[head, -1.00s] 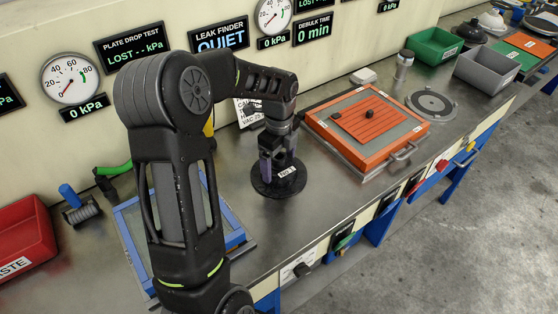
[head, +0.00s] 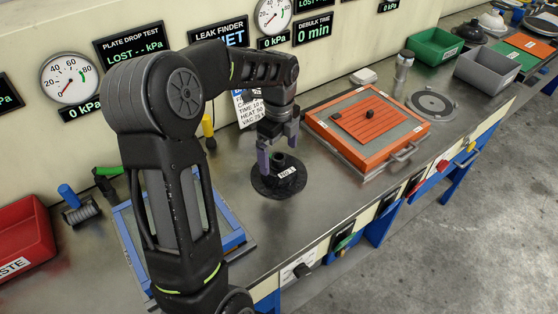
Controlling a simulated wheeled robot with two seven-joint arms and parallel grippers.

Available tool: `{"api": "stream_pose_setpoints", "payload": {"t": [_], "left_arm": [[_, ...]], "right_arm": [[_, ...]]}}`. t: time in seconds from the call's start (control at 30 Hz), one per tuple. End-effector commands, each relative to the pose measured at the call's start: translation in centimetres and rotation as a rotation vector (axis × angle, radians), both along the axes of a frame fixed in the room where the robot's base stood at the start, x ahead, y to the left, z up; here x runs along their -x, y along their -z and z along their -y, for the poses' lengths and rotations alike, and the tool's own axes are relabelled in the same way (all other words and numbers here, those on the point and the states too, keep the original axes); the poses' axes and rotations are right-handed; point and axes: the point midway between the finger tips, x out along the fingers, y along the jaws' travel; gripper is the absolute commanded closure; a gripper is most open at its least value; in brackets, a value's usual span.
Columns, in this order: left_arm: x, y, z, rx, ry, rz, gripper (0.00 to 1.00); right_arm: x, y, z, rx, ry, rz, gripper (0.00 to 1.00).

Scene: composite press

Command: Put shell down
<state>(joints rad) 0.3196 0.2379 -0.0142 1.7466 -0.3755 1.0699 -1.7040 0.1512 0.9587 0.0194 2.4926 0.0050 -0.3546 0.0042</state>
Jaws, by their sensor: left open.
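The shell is most likely the black round disc with a raised centre knob and a white label (head: 279,180); it sits flat on the metal bench, between the blue frame and the orange press. My left gripper (head: 277,150) is open just above and around the top of the knob, its purple-grey fingers apart. I cannot tell whether a finger still touches the knob. My right gripper is not in view.
A blue frame (head: 236,238) lies left, partly behind my left arm. An orange framed plate (head: 350,150) with a handle stands right. Bare bench surrounds the disc.

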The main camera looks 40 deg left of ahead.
Motion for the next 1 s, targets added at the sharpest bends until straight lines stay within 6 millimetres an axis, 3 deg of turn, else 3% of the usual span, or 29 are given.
{"api": "stream_pose_setpoints", "payload": {"t": [0.2,0.4,1.0], "left_arm": [[-0.2,-4.7,0.0,0.000,0.000,0.006,0.00],[-0.1,-7.5,0.1,0.000,0.000,0.003,0.00],[0.0,-8.1,0.1,0.001,0.000,0.000,0.00]], "right_arm": [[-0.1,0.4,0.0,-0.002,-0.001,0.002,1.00],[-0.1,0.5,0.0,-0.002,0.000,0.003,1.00],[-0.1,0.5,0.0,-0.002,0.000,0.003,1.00]]}}
